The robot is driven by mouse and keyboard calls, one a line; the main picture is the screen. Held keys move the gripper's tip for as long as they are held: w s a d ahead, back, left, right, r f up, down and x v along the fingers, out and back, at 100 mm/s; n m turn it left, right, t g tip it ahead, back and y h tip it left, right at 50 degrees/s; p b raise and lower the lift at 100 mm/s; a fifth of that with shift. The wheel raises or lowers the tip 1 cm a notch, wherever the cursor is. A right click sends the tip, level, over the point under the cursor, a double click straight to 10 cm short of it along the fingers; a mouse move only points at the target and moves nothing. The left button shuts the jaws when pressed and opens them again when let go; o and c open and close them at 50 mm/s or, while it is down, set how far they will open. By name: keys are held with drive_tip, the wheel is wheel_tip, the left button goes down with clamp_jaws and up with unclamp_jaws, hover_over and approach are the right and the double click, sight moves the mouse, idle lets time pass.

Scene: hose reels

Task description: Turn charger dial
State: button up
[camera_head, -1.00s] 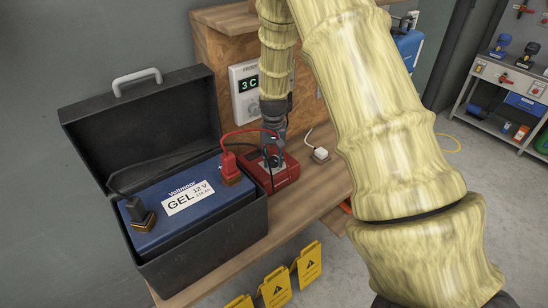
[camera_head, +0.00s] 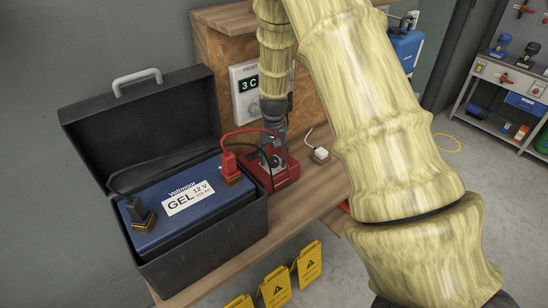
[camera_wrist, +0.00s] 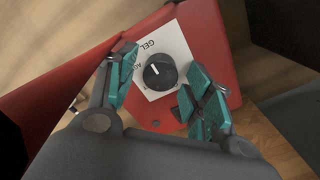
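The red charger (camera_head: 288,172) stands on the wooden bench, right of the battery box. In the wrist view, its black round dial (camera_wrist: 160,72) sits on a white label (camera_wrist: 172,42) where "GEL" is readable. The dial's white mark points to the upper left of that view; other lettering is partly hidden. My gripper (camera_wrist: 161,82) is open, with teal-padded fingers on both sides of the dial and visible gaps between. In the head view, my gripper (camera_head: 271,150) points down over the charger and hides the dial.
An open black box (camera_head: 205,245) holds a blue battery (camera_head: 165,225) marked GEL 12 V. A red clamp (camera_head: 230,168) and cables run close to my gripper. A white plug (camera_head: 320,155) lies right of the charger. A display panel (camera_head: 245,90) is behind. Yellow signs (camera_head: 308,262) hang in front.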

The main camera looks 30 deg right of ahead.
sight(274, 159)
drive_tip(key=shift+r, duration=0.1)
wheel_tip(274, 159, up, 12)
idle(0.8)
idle(0.4)
